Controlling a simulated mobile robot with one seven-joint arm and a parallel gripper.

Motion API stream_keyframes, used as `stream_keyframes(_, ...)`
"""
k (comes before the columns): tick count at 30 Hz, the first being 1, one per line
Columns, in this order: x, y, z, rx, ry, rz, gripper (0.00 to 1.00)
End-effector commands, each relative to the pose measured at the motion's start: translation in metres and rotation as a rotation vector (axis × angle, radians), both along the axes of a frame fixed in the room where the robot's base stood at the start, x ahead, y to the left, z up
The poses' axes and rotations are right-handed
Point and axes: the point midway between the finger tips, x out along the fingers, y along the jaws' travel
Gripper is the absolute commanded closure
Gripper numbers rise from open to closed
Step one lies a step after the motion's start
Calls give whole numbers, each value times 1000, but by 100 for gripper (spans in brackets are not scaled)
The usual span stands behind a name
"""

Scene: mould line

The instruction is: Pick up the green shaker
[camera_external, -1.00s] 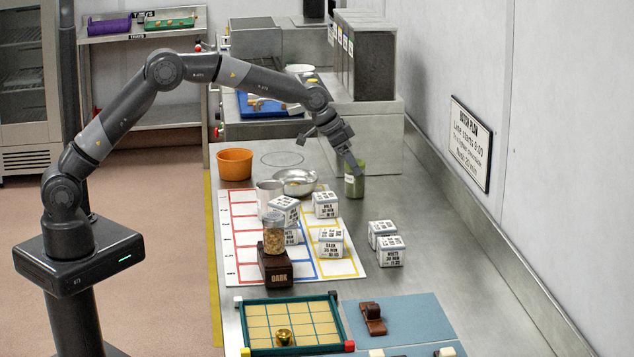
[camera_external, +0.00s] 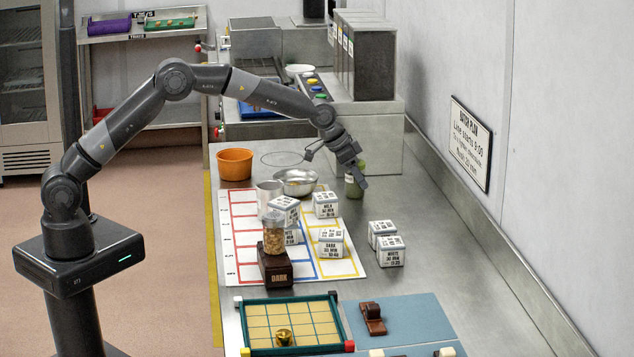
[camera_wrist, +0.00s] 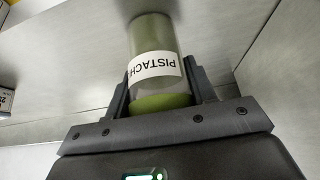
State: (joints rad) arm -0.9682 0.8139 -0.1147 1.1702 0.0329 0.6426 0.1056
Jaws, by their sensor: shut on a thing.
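The green shaker (camera_external: 354,188) stands upright, or nearly so, on the steel counter beside the metal bowl, partly hidden by my gripper (camera_external: 356,172) in the external view. In the wrist view the green shaker (camera_wrist: 155,45) lies between the two fingers of my gripper (camera_wrist: 160,88), with a white label reading "PISTACH…" upside down. The fingers are shut on the shaker, one on each side. I cannot tell whether its base touches the counter.
A metal bowl (camera_external: 296,181) and an orange bowl (camera_external: 235,164) stand left of the shaker. White labelled cubes (camera_external: 326,204) sit on and beside a coloured chart (camera_external: 240,262). A jar (camera_external: 274,233) stands on a dark block. A steel cabinet (camera_external: 372,125) is behind. Counter right of the shaker is clear.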

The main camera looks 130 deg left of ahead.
Motion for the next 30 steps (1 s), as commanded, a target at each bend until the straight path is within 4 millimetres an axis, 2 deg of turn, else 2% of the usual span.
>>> stream_keyframes(1, 0, 0, 0, 0, 0, 0, 60)
stream_keyframes(7, 0, 0, 0, 0, 0, 0, 76)
stream_keyframes(17, 0, 0, 5, 2, -1, 0, 76)
stream_keyframes(22, 0, 0, 22, 3, -2, 0, 76)
stream_keyframes(26, 1, 0, 46, 4, -2, 1, 76)
stream_keyframes(30, 12, -35, 63, 3, 0, -4, 76)
